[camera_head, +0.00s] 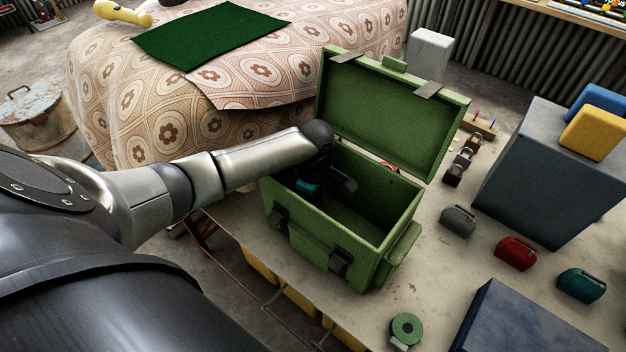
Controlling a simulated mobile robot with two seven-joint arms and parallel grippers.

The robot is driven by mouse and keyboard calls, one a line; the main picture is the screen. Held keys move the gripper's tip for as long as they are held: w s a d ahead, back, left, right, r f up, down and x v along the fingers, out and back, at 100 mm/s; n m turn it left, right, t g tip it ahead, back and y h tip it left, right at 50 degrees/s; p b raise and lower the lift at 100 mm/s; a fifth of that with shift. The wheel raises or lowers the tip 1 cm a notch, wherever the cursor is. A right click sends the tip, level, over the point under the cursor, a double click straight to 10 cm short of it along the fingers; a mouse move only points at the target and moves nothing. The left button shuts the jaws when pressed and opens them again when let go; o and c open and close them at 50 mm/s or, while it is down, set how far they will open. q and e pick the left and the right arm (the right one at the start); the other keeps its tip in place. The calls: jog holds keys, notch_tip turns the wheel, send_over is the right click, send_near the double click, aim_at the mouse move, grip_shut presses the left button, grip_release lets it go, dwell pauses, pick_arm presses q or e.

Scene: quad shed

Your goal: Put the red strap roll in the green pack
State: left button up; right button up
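The green pack (405,215) stands on the table with its lid (395,105) raised at the back. My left arm comes in from the left, and my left gripper (325,185) is down in the left part of the pack's opening. Its fingers are dark and in shadow, so whether they are open or shut is unclear. A small red thing (390,167) shows at the pack's back inner edge, below the lid; it may be the red strap roll, but most of it is hidden. A teal thing (306,187) shows beside the gripper. My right gripper is not in view.
A green roll (405,328) lies in front of the pack. Grey (458,220), red (516,253) and teal (582,285) pouches stand to the right, near a large grey box (545,180). A dark blue box (525,325) is at the lower right.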

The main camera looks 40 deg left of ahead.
pick_arm(q)
jog(key=o, duration=1.4)
notch_tip(320, 180, up, 12)
jog(key=p, duration=0.3)
jog(key=shift+w+r, duration=0.15)
